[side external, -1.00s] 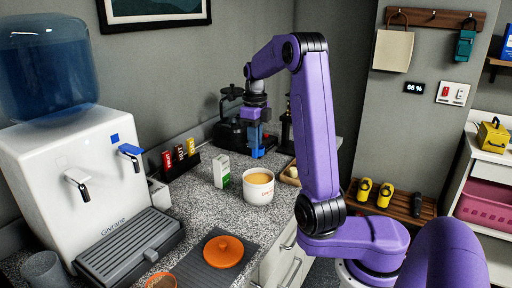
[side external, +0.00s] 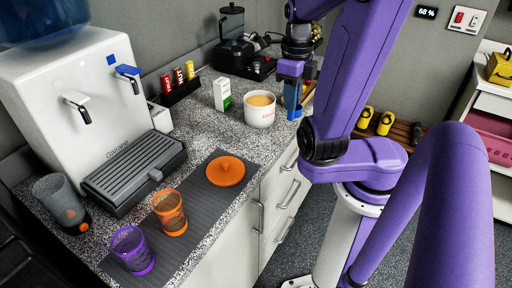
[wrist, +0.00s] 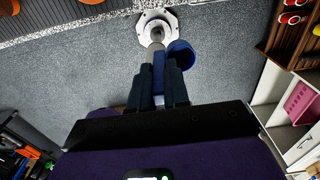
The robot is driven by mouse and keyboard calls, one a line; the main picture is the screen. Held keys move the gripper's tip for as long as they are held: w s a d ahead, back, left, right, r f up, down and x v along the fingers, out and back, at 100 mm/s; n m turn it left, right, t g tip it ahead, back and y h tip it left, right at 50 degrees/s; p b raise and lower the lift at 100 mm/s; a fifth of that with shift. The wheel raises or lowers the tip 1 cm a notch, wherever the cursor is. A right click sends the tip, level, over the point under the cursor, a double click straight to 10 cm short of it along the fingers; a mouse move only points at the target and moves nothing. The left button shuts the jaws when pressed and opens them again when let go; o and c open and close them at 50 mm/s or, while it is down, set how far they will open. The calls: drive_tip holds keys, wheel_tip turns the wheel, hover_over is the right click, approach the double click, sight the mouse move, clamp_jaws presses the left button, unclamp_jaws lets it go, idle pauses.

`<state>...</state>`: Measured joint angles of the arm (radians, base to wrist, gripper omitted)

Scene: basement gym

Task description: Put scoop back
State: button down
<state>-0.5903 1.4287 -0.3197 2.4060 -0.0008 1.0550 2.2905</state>
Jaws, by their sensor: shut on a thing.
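My gripper (side external: 291,72) is shut on the blue scoop (side external: 294,104). The scoop hangs below the fingers, right of the white tub (side external: 258,114), near the counter's right edge. The tub is open, with pale tan contents (side external: 261,100), and stands on the speckled counter. The gap between scoop and tub is hard to judge. In the wrist view, the scoop's handle lies between the fingers of my gripper (wrist: 160,68), and its round blue cup (wrist: 181,53) sticks out to the right, over the floor.
A green-white carton (side external: 222,94) stands left of the tub. Behind are a rack of packets (side external: 180,85) and a black coffee press (side external: 231,35). An orange lid (side external: 226,171) and orange (side external: 169,212) and purple (side external: 132,250) cups stand nearer, beside a water dispenser (side external: 90,110).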

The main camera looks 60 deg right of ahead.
sight(299, 113)
drive_tip(key=s+a+f, duration=0.1)
drive_tip(key=s+a, duration=0.2)
drive_tip(key=shift+f, duration=0.4)
drive_tip(key=shift+w+d+f, duration=0.35)
drive_tip(key=shift+w+f, duration=1.8)
drive_tip(key=shift+w, duration=0.1)
drive_tip(key=shift+w+d+f, duration=0.3)
drive_tip(key=shift+w+f, duration=1.85)
drive_tip(key=shift+w, duration=0.1)
drive_tip(key=shift+w+d+f, duration=0.35)
drive_tip(key=shift+w+f, duration=1.8)
drive_tip(key=shift+w, duration=0.1)
drive_tip(key=shift+f, duration=0.15)
drive_tip(key=c, duration=1.1)
unclamp_jaws()
